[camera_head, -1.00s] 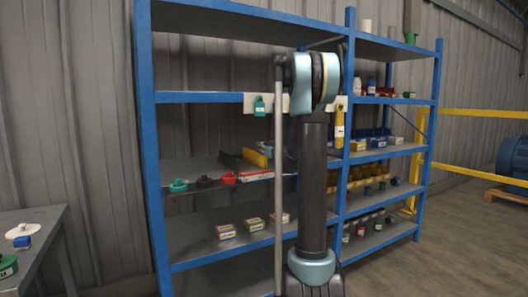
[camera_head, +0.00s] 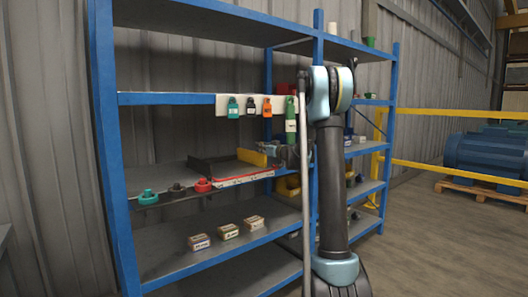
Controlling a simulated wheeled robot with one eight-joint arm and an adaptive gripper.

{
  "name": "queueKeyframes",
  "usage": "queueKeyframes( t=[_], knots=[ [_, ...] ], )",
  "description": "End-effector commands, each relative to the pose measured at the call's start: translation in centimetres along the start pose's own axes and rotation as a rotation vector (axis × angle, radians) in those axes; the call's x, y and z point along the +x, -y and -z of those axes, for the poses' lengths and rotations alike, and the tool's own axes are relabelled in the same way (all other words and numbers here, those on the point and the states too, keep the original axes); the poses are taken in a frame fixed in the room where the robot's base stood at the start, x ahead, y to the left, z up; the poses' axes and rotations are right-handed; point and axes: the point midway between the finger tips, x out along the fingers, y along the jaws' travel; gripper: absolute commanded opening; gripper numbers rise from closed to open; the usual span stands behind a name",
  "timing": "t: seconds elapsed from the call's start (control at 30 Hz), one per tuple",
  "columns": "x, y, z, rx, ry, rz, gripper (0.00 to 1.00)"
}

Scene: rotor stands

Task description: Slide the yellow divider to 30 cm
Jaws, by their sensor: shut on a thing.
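The yellow divider (camera_head: 252,157) stands upright on the middle shelf, behind the red-and-white marked strip (camera_head: 243,181) at the shelf's front edge. A low dark panel (camera_head: 201,168) stands to its left. My gripper (camera_head: 268,151) is at the divider's right end, small in view and partly behind my arm. It is shut on the divider, though the fingertips are hard to make out. The numbers on the strip are too small to read.
Red, dark and green round knobs (camera_head: 203,185) sit along the front edge left of the strip. Small boxes (camera_head: 228,231) stand on the shelf below. A blue upright (camera_head: 268,120) and yellow bins (camera_head: 287,185) are close to my gripper.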

Motion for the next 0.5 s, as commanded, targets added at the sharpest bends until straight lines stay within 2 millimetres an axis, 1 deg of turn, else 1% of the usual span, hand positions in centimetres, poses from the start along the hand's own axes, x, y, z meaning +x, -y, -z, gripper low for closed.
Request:
queueKeyframes(
  t=[0.37, 0.4, 0.47, 0.5],
  knots=[
    [0.12, 0.18, -0.01, 0.001, 0.0, 0.003, 0.0],
    [0.12, 0.2, -0.01, 0.001, 0.0, 0.003, 0.25],
    [0.14, 0.23, -0.01, 0.001, 0.0, 0.003, 0.37],
    [0.16, 0.26, -0.01, 0.001, 0.0, 0.003, 0.37]
  ],
)
